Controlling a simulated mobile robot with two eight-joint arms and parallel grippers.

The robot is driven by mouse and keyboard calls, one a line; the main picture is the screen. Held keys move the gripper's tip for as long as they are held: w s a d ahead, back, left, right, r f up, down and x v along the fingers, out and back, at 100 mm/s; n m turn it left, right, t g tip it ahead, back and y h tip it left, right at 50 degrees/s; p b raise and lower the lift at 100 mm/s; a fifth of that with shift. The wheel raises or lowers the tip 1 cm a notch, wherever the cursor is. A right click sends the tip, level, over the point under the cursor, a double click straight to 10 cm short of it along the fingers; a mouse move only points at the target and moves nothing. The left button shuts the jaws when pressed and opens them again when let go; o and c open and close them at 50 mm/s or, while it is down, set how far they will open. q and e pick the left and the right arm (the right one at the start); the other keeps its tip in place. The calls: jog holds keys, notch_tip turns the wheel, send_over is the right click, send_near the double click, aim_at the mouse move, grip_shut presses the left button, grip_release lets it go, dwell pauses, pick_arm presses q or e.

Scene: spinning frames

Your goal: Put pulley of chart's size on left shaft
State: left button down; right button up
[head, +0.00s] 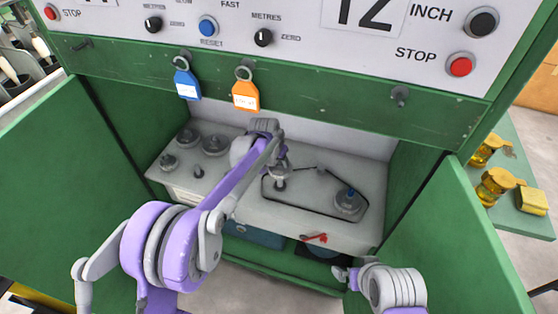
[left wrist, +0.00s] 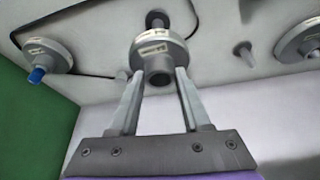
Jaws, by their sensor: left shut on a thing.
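My left gripper (head: 279,168) reaches into the green cabinet, its fingers (left wrist: 157,85) shut on the hub of a grey stepped pulley (left wrist: 158,50) with a pale label. The pulley also shows in the head view (head: 280,176), partly hidden by the gripper. A short dark-tipped shaft (left wrist: 156,18) shows just beyond it in the wrist view; I cannot tell whether the pulley sits on it. A pulley with a blue tip (head: 348,201) stands at the right, with a black belt (head: 300,205) beside it. My right gripper (head: 342,273) is low, outside the shelf; its jaws are unclear.
Blue (head: 187,84) and orange (head: 245,95) tags hang above the opening. A red-handled tool (head: 315,238) lies at the front edge. Green doors flank the opening.

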aim_at(278, 170)
pick_arm(q)
jog(key=shift+f, duration=0.2)
jog(key=shift+f+b, duration=0.75)
jog(key=shift+f, duration=0.35)
jog(key=shift+f, duration=0.25)
jog(key=shift+f+b, duration=0.9)
jog(key=shift+f, duration=0.35)
jog(key=shift+f, duration=0.3)
jog(key=shift+f+b, duration=0.85)
jog(key=shift+f, duration=0.15)
grip_release()
dwell(0.4)
